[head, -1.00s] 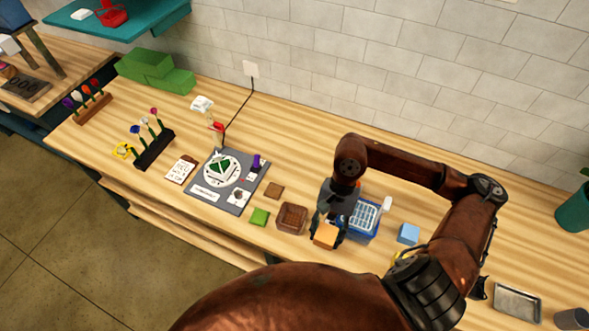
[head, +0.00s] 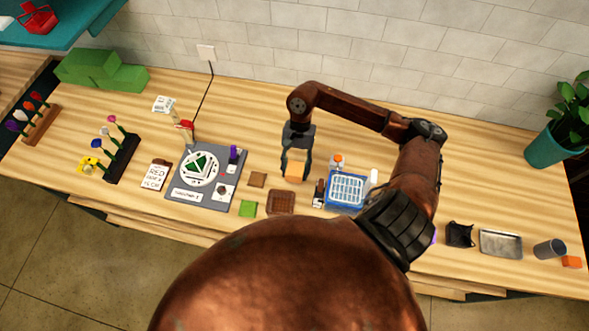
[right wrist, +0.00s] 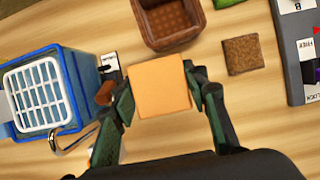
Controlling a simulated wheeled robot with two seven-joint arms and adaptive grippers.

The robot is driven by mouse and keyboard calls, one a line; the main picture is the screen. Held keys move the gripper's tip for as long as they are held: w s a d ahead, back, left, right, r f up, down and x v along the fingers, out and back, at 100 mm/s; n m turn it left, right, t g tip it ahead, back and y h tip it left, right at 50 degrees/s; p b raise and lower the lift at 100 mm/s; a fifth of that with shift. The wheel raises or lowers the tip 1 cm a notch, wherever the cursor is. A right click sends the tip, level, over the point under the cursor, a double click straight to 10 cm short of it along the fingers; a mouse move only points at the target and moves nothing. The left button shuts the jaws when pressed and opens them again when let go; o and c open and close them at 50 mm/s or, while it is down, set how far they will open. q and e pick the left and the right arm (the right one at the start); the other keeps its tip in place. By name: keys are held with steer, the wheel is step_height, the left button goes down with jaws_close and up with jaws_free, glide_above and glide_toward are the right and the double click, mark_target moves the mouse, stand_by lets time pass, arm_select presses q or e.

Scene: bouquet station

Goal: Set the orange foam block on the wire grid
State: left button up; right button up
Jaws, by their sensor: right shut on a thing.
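The orange foam block (head: 295,172) is a pale orange cube between the fingers of my right gripper (head: 296,168). In the right wrist view the block (right wrist: 160,88) fills the gap between the two dark fingers, with its flat face toward the camera. My right gripper is shut on it. The wire grid (head: 347,189) is a white grid on a blue tub, to the right of and nearer than the gripper. In the right wrist view the grid (right wrist: 36,92) lies to the left, apart from the block. My left gripper is not in view.
A small dark-and-white item (head: 319,194) sits beside the tub. A metal tray (head: 500,244) lies far right.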

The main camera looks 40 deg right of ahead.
mark_target(294, 168)
steer(key=shift+w+d+f, duration=0.3)
steer(key=shift+w+f, duration=0.15)
steer(key=shift+f, duration=0.15)
steer(key=shift+w+d+f, duration=0.25)
steer(key=shift+w+f, duration=0.2)
steer(key=shift+f, duration=0.15)
steer(key=shift+w+d+f, duration=0.15)
steer(key=shift+w+f, duration=0.05)
steer(key=shift+f, duration=0.1)
steer(key=shift+w+d+f, duration=0.1)
steer(key=shift+f, duration=0.1)
step_height(294, 168, down, 3)
steer(key=shift+w+r+p, duration=0.1)
steer(key=shift+p, duration=0.85)
steer(key=shift+d+f, duration=0.1)
steer(key=shift+f, duration=0.15)
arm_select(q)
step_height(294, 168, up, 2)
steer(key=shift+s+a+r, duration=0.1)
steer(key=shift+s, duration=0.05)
arm_select(e)
steer(key=shift+f, duration=0.1)
